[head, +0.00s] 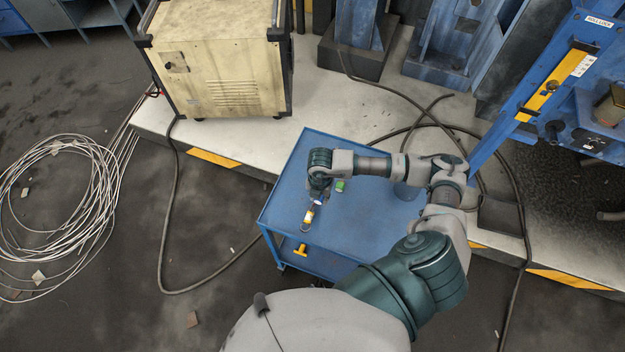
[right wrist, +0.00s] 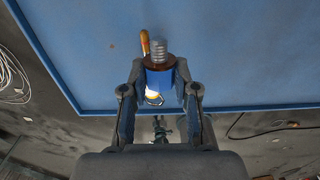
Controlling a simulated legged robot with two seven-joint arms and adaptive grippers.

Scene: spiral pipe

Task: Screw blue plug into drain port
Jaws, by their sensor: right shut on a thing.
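The blue plug (right wrist: 158,78) has a grey threaded end that points away from my wrist in the right wrist view. My right gripper (right wrist: 159,82) is shut on its blue body, one finger on each side. In the head view my right gripper (head: 315,192) points down over the left part of the blue cart top. The plug is too small and covered there to make out clearly. I cannot make out the drain port in either view. My left gripper is not in view.
A small yellow, white and blue item (head: 309,215) shows just below my gripper, and a green item (head: 340,186) is to its right. The blue cart (head: 362,232) is otherwise mostly clear. A cream cabinet (head: 215,65) stands behind left, a blue frame (head: 520,95) right.

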